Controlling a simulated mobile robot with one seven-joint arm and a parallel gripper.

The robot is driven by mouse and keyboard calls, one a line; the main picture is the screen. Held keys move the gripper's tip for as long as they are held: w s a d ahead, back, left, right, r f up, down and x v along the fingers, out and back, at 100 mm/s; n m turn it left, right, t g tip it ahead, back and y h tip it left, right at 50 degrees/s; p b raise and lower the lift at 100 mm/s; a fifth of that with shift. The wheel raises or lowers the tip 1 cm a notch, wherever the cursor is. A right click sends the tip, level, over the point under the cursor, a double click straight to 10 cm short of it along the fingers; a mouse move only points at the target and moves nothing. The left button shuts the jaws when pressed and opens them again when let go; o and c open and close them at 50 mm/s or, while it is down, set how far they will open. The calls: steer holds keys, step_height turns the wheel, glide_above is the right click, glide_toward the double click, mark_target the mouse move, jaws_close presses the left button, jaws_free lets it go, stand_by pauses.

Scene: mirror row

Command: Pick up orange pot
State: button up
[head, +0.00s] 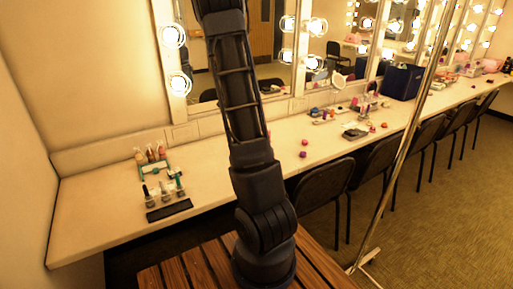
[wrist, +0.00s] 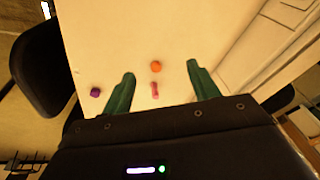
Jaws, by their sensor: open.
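The orange pot (wrist: 156,66) is a small round orange thing on the pale counter in the wrist view. It lies beyond and between the fingertips of my gripper (wrist: 161,72), apart from both. My gripper is open, with two green fingers and nothing held. A small pink item (wrist: 155,90) lies just below the pot in the picture, between the fingers. In the head view my gripper is out of frame above. A small reddish thing (head: 305,142) lies on the counter there; I cannot tell whether it is the orange pot.
A purple pot (wrist: 95,92) lies left of the fingers, near the counter's front edge. Black chairs (head: 322,183) stand along the counter (head: 215,170). Bottles and a black strip (head: 169,211) are at its left. A dark blue box (head: 401,82) stands farther right.

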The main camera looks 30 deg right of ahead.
steer(key=w+d+f+m+h, duration=0.1)
steer(key=w+d+f, duration=0.1)
steer(key=d+f, duration=0.2)
steer(key=w+d+f+m+g, duration=0.1)
steer(key=w+d+f, duration=0.2)
steer(key=f, duration=0.6)
steer(key=w+d+f+m+h, duration=0.1)
steer(key=w+d+f, duration=0.2)
steer(key=d+f, duration=0.3)
steer(key=shift+d+f+h, duration=0.15)
steer(key=shift+d+h, duration=0.15)
steer(key=shift+d, duration=0.1)
steer(key=shift+s+x, duration=0.2)
steer(key=shift+x, duration=1.1)
steer(key=shift+s+x, duration=0.2)
steer(key=shift+x, duration=1.1)
steer(key=shift+d, duration=0.1)
steer(key=c, duration=1.1)
